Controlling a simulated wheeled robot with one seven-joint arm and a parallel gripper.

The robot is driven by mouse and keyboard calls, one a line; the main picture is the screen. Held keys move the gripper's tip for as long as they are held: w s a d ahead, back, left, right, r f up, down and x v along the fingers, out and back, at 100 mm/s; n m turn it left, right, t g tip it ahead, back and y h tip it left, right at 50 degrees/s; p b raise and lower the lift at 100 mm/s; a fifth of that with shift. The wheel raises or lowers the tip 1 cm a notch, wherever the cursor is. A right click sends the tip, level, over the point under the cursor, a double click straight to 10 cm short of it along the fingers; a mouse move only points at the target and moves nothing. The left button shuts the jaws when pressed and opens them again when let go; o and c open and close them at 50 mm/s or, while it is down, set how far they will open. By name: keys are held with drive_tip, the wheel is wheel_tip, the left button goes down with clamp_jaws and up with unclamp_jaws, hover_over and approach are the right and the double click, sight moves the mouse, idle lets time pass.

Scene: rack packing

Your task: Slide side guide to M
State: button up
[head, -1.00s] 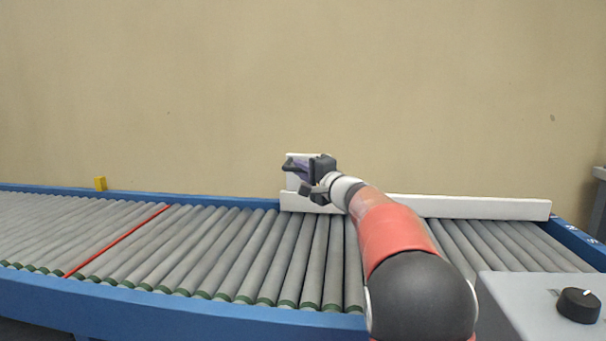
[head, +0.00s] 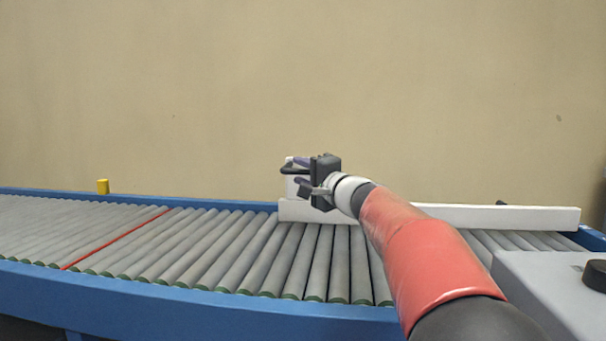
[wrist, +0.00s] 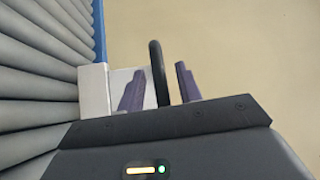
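The side guide (head: 500,217) is a long white bar along the far side of the roller conveyor, with an upright white block at its left end. A dark loop-shaped handle (head: 292,170) stands at that end. It also shows in the wrist view (wrist: 159,72), upright between the two purple fingers. My gripper (head: 302,174) is at the handle. In the wrist view the fingers (wrist: 159,80) are apart, with a gap on each side of the handle. No M mark is readable in the head view.
The grey rollers (head: 200,250) are empty. A red line (head: 115,240) crosses them at left. A yellow post (head: 103,187) stands on the far blue rail. A grey box (head: 555,295) with a black knob (head: 597,275) is at front right.

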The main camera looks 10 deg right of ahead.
drive_tip(key=b+v, duration=0.1)
drive_tip(key=v, duration=0.6)
drive_tip(key=shift+s+d, duration=0.2)
drive_tip(key=shift+s, duration=0.15)
drive_tip(key=shift+f, duration=0.1)
